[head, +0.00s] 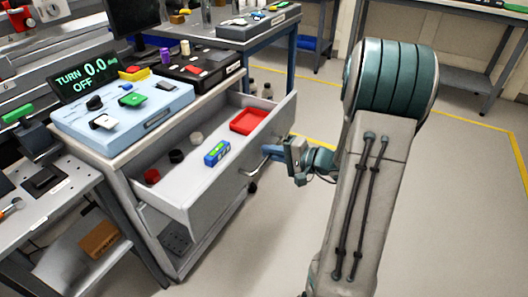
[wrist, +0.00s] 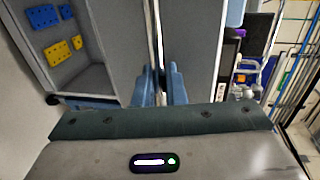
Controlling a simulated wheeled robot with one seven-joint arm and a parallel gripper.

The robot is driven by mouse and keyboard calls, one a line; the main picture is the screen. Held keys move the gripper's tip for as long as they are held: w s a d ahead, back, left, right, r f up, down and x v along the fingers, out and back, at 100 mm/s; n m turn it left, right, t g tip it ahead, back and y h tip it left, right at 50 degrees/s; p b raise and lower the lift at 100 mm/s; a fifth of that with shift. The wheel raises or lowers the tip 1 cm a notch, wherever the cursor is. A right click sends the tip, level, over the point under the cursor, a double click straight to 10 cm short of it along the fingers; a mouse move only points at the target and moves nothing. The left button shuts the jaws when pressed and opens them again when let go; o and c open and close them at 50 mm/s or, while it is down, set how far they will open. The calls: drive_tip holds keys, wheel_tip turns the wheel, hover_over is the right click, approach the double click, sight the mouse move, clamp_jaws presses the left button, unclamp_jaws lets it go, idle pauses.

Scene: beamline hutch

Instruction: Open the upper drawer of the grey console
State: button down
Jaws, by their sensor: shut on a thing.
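The grey console (head: 185,245) stands at the centre left in the head view. Its upper drawer (head: 232,178) is pulled well out, and its inside shows. My gripper (head: 272,152) is at the outer face of the drawer front, shut on the drawer's handle (head: 256,163). In the wrist view my gripper's blue fingers (wrist: 160,84) close around the pale handle bar (wrist: 154,35). The fingers hide part of the handle.
In the drawer lie a red tray (head: 249,121), a blue-green box (head: 217,153) and several small round pieces. A light blue control box (head: 125,110) sits on the console. Open floor (head: 255,240) lies before the drawer.

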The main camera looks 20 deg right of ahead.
drive_tip(key=shift+s+d, duration=0.45)
drive_tip(key=shift+s, duration=0.05)
drive_tip(key=c, duration=1.6)
unclamp_jaws()
drive_tip(key=shift+c, duration=0.2)
drive_tip(key=p+v, duration=0.2)
drive_tip(key=v, duration=1.1)
drive_tip(key=shift+s+d, duration=0.25)
drive_tip(key=shift+s, duration=0.05)
